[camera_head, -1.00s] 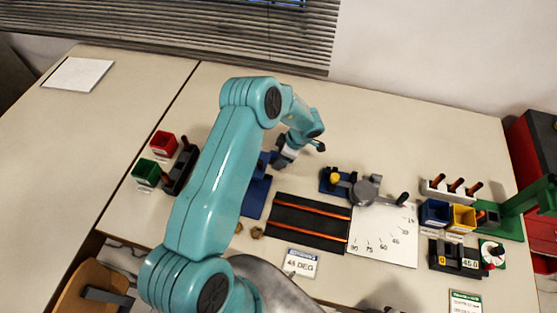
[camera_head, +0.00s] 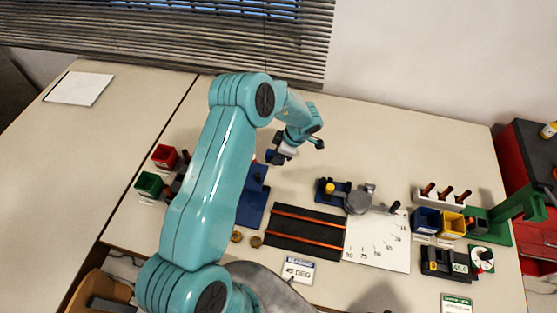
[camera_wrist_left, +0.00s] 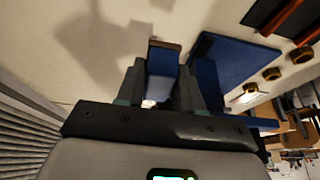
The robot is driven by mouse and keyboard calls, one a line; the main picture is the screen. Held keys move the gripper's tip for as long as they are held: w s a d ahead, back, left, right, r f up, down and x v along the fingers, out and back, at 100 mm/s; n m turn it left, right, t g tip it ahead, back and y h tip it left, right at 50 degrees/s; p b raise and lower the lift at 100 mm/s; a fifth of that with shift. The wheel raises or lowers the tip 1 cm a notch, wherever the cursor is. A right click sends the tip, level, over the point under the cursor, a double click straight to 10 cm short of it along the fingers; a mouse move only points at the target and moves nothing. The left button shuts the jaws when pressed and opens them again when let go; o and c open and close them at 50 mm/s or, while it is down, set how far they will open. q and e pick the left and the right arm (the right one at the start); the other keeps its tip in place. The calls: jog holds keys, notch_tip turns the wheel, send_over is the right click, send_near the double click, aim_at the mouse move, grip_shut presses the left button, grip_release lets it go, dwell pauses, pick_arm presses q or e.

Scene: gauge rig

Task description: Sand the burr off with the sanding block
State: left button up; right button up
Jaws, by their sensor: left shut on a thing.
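My left gripper (camera_head: 279,154) is beyond the far end of a blue fixture (camera_head: 252,202) in the head view, partly behind my own arm. In the left wrist view, the left gripper (camera_wrist_left: 160,88) is shut on a blue block with a brown end face (camera_wrist_left: 163,62), which looks like the sanding block. The blue fixture (camera_wrist_left: 232,62) shows just right of it, with a gap between them in the picture. I cannot make out the burr or the part that bears it. My right gripper is not in view.
Small brass rings (camera_head: 256,241) lie near the fixture. A black tray with orange rails (camera_head: 305,232), an angle chart (camera_head: 378,246) and a blue clamp rig (camera_head: 330,189) stand to the right. Red (camera_head: 165,157) and green (camera_head: 149,185) bins stand left. The table behind the gripper is clear.

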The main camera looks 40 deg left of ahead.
pick_arm(q)
notch_tip(320, 180, up, 12)
jog(key=s+a+f+n+h+b, duration=0.1)
jog(key=s+a+f+n, duration=0.1)
jog(key=s, duration=0.4)
jog(key=s+a+f+n+g+h+b, duration=0.1)
jog(key=s+a+f+n+b, duration=0.1)
jog(key=s, duration=0.5)
jog(key=s+a+f+n+g+b, duration=0.1)
jog(key=s+a+f+n, duration=0.2)
jog(key=s+a+n, duration=0.2)
jog(key=shift+s+a+f+h+b, duration=0.2)
jog(key=shift+s+a, duration=0.2)
jog(key=shift+a, duration=0.2)
jog(key=shift+s+a+f+h+b, duration=0.2)
jog(key=shift+s+a, duration=0.2)
jog(key=shift+a, duration=0.15)
jog(key=shift+r, duration=0.15)
jog(key=shift+f, duration=0.65)
